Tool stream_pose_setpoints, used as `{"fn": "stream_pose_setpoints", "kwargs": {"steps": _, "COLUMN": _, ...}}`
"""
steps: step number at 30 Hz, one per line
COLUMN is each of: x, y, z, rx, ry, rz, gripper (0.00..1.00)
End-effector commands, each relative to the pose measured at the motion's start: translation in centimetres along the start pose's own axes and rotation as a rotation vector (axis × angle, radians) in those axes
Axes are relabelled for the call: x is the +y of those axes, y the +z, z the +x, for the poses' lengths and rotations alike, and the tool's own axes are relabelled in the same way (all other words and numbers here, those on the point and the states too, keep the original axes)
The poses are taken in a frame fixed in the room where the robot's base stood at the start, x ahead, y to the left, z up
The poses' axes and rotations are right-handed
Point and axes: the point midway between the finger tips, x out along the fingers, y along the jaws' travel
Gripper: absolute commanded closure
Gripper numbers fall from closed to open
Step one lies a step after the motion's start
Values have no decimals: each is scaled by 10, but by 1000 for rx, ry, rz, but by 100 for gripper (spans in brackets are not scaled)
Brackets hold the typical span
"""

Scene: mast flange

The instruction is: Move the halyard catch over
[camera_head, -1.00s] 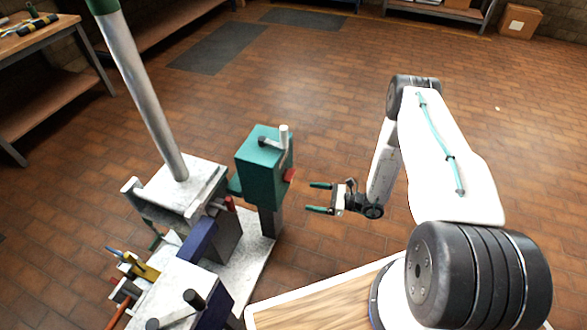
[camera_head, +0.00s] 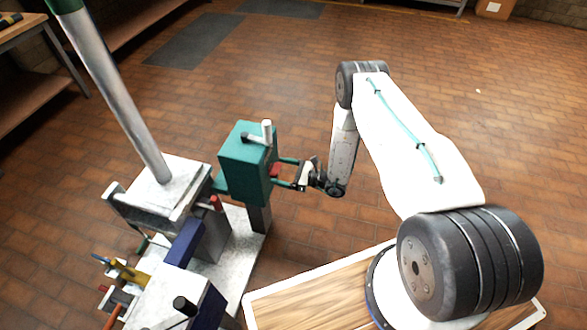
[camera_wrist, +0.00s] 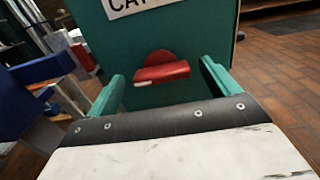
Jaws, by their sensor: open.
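The halyard catch is a red lever (camera_wrist: 162,72) on the face of a teal box (camera_head: 243,165); a partly cut-off label (camera_wrist: 130,5) above it shows letters starting "CA". In the head view the red lever (camera_head: 274,171) shows on the box's right side. My gripper (camera_head: 284,172) is open, its teal fingers reaching to that face. In the wrist view my gripper (camera_wrist: 160,90) has one finger on each side of the lever, with a gap on both sides. I cannot tell whether the fingertips touch the box.
A grey mast (camera_head: 122,100) rises from a white block left of the box. A white handle (camera_head: 267,132) and a dark knob stand on the box's top. A blue-sided block (camera_head: 205,303) and several coloured handles are at the lower left. Floor to the right is open.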

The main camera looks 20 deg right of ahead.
Motion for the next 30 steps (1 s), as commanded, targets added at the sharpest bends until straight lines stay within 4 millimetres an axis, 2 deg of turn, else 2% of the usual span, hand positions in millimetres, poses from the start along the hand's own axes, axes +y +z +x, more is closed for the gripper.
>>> {"fn": "stream_pose_setpoints", "kwargs": {"steps": 3, "x": 0, "y": 0, "z": 0, "rx": 0, "ry": 0, "rz": 0, "gripper": 13}}
{"fn": "stream_pose_setpoints", "kwargs": {"steps": 8, "x": -1, "y": 0, "z": -2, "rx": 0, "ry": -3, "rz": 0, "gripper": 57}}
{"fn": "stream_pose_setpoints", "kwargs": {"steps": 19, "x": 0, "y": -1, "z": -2, "rx": 1, "ry": -2, "rz": 2, "gripper": 57}}
{"fn": "stream_pose_setpoints", "kwargs": {"steps": 20, "x": -32, "y": -1, "z": -45, "rx": 0, "ry": -18, "rz": -2, "gripper": 55}}
{"fn": "stream_pose_setpoints", "kwargs": {"steps": 21, "x": -20, "y": -1, "z": -28, "rx": 1, "ry": -10, "rz": 2, "gripper": 58}}
{"fn": "stream_pose_setpoints", "kwargs": {"steps": 22, "x": -16, "y": -1, "z": -23, "rx": 1, "ry": -10, "rz": 4, "gripper": 87}}
{"fn": "stream_pose_setpoints", "kwargs": {"steps": 23, "x": -13, "y": -1, "z": -20, "rx": 1, "ry": -11, "rz": 7, "gripper": 100}}
{"fn": "stream_pose_setpoints", "kwargs": {"steps": 26, "x": -4, "y": 0, "z": -8, "rx": 1, "ry": -4, "rz": 6, "gripper": 77}}
{"fn": "stream_pose_setpoints", "kwargs": {"steps": 27, "x": 0, "y": 0, "z": -3, "rx": 1, "ry": 2, "rz": 6, "gripper": 66}}
{"fn": "stream_pose_setpoints", "kwargs": {"steps": 28, "x": 2, "y": 0, "z": 0, "rx": 1, "ry": 7, "rz": 6, "gripper": 64}}
{"fn": "stream_pose_setpoints", "kwargs": {"steps": 30, "x": 6, "y": 0, "z": 6, "rx": 1, "ry": 14, "rz": 5, "gripper": 68}}
